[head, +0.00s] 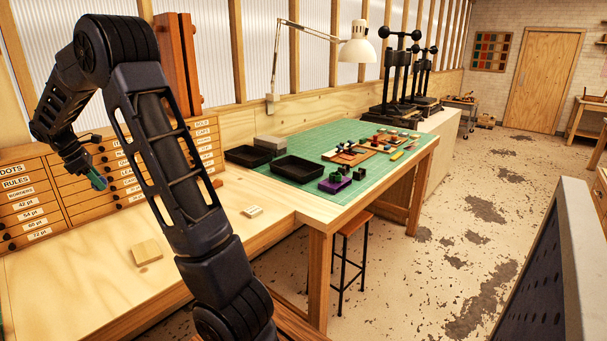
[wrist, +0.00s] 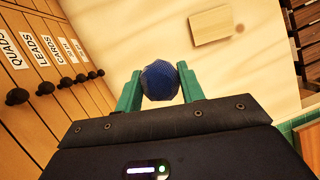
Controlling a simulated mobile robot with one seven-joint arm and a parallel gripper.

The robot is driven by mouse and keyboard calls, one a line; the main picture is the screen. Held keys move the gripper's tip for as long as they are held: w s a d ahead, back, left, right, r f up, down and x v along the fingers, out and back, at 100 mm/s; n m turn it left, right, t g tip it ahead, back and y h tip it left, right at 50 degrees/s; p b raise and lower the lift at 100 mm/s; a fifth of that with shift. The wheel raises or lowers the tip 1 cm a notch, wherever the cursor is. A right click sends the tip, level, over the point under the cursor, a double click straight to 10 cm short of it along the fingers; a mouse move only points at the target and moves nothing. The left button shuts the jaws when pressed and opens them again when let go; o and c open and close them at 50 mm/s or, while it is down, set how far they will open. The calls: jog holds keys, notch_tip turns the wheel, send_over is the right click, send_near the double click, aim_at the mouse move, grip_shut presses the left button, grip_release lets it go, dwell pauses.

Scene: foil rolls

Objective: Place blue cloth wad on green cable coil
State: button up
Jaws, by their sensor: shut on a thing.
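The blue cloth wad (wrist: 159,81) is a dark blue, faceted, roundish lump in the wrist view. My gripper (wrist: 160,86) is shut on it, with one green finger on each side. In the head view my gripper (head: 98,180) hangs at the left, in front of the labelled drawers and above the wooden bench, and the wad is hard to make out there. A small dark green thing (head: 335,177) sits on a purple block (head: 334,186) near the green mat's front edge. It may be the green cable coil, but it is too small to tell.
The green mat (head: 310,145) also carries two black trays (head: 298,168) and several small parts farther right. A wooden block (head: 147,252) and a small pale block (head: 252,211) lie on the bench. Drawers (head: 30,205) stand close behind my gripper. A lamp (head: 357,48) overhangs the mat.

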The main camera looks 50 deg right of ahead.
jog(key=w+d+r, duration=0.1)
jog(key=w+d, duration=0.1)
jog(key=d, duration=1)
jog(key=w+d+r, duration=0.1)
jog(key=w+d, duration=0.1)
jog(key=d, duration=1)
jog(key=s+d+r, duration=0.1)
jog(key=s+d, duration=0.2)
jog(key=d, duration=0.9)
jog(key=s+d, duration=0.3)
jog(key=d, duration=0.9)
notch_tip(320, 180, up, 4)
jog(key=m, duration=0.1)
send_over(339, 173)
jog(key=w+a, duration=0.1)
notch_tip(339, 173, down, 20)
jog(key=shift+a+r, duration=0.1)
jog(key=shift+r, duration=0.05)
